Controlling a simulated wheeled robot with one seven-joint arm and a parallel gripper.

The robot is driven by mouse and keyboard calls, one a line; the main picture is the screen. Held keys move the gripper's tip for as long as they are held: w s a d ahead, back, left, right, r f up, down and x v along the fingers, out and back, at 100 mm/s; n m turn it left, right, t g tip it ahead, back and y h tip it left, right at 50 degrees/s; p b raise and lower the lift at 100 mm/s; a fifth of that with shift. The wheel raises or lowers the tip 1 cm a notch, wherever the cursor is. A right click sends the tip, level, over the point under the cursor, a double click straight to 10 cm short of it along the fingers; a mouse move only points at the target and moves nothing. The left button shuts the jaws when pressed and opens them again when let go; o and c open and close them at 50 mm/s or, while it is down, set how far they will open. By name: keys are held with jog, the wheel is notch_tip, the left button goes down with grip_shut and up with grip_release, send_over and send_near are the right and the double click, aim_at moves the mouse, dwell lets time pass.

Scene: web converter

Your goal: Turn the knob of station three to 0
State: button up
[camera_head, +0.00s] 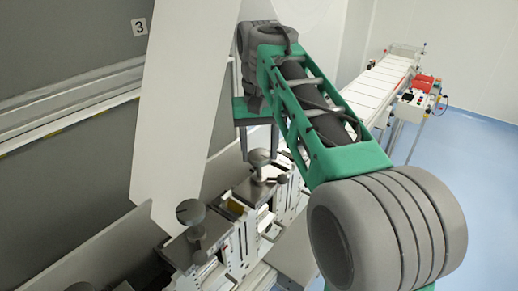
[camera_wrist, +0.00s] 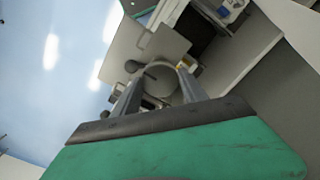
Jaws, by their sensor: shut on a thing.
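My gripper (camera_head: 259,150) points down at a grey round knob (camera_head: 260,158) on top of a slitting station in the head view. In the wrist view, my two grey fingers (camera_wrist: 160,88) stand on either side of a round grey knob (camera_wrist: 158,79) with a dark line across its face. The fingers are shut on this knob. A sign with the number 3 (camera_head: 139,27) is on the dark wall at upper left. I cannot read any dial marks or tell where the knob's zero lies.
Another station with a grey knob (camera_head: 190,212) stands nearer, at lower left. A conveyor (camera_head: 380,82) with a red-topped control box (camera_head: 425,85) stands at the back right. The blue floor at right is clear.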

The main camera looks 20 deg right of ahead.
aim_at(259, 155)
jog(key=o, duration=1.4)
jog(key=shift+c, duration=0.2)
notch_tip(259, 155, up, 8)
jog(key=shift+f, duration=0.1)
